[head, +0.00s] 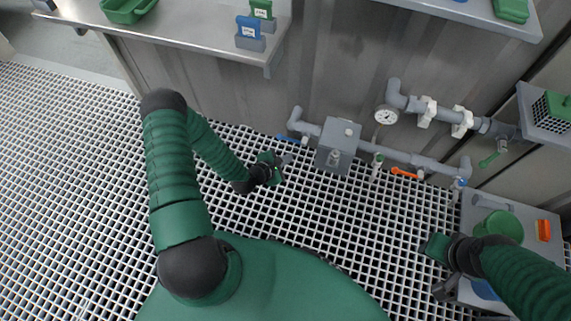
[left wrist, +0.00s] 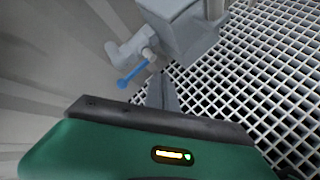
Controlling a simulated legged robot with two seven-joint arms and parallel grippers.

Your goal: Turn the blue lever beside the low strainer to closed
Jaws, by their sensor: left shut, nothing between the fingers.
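The blue lever (head: 287,138) is on the low grey pipe, left of a grey box-shaped body (head: 338,145) that appears to be the strainer. It sticks out to the left from its pivot. In the left wrist view the blue lever (left wrist: 132,75) slants down-left from a pale stem, and the grey body (left wrist: 185,25) is to its upper right. My left gripper (head: 286,158) is shut and empty, just below the lever in the head view, with a visible gap. Its fingers (left wrist: 160,92) show right of the lever's tip. My right gripper (head: 436,268) is far right; its fingers are unclear.
An orange lever (head: 405,173), a green-handled valve (head: 377,160) and a blue valve (head: 460,182) are farther right on the piping. A gauge (head: 386,115) is above. Open grating (head: 330,215) lies below the pipes.

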